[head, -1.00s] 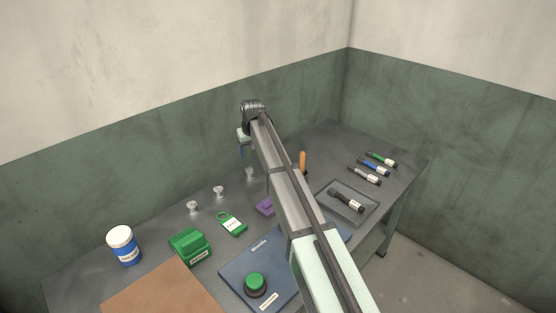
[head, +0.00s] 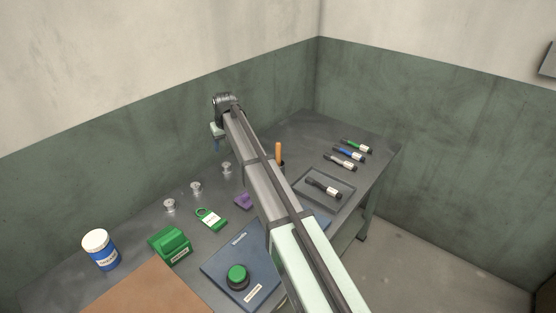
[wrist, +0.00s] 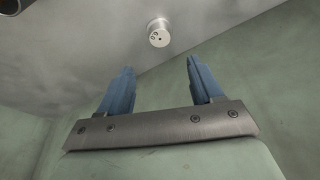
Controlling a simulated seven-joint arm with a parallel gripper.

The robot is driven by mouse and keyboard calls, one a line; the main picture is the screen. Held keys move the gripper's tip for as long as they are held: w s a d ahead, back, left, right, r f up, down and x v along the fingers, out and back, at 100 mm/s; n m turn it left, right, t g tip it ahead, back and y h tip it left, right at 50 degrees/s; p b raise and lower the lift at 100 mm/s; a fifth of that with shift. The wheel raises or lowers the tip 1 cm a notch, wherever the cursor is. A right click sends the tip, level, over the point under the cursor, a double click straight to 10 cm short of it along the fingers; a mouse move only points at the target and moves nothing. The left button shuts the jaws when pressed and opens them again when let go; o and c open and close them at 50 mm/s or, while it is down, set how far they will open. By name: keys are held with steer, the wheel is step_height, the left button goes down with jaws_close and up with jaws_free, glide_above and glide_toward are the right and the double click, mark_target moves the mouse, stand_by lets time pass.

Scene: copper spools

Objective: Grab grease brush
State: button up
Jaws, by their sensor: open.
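An upright orange handle (head: 279,152) stands in a small dark holder, just right of my arm in the head view. It may be the grease brush; no bristles show, and my arm partly hides the holder. My gripper (head: 216,146) is at the far left end of the arm, above the back of the table near the wall, well left of the orange handle. In the wrist view my gripper (wrist: 160,66) has its two blue fingers wide apart with nothing between them. The orange handle does not show in the wrist view.
A small metal spool (wrist: 158,32) lies beyond the fingertips. A dark labelled tool lies in a tray (head: 345,203); three pen-like tools (head: 348,154) lie behind it.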

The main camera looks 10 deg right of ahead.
steer(key=shift+c, duration=0.8)
steer(key=n+t, duration=0.1)
glide_toward(279, 143)
steer(key=shift+y, duration=0.4)
steer(key=x, duration=1.2)
steer(key=shift+w+d+f, duration=0.2)
steer(key=shift+f, duration=0.15)
steer(key=shift+c, duration=0.4)
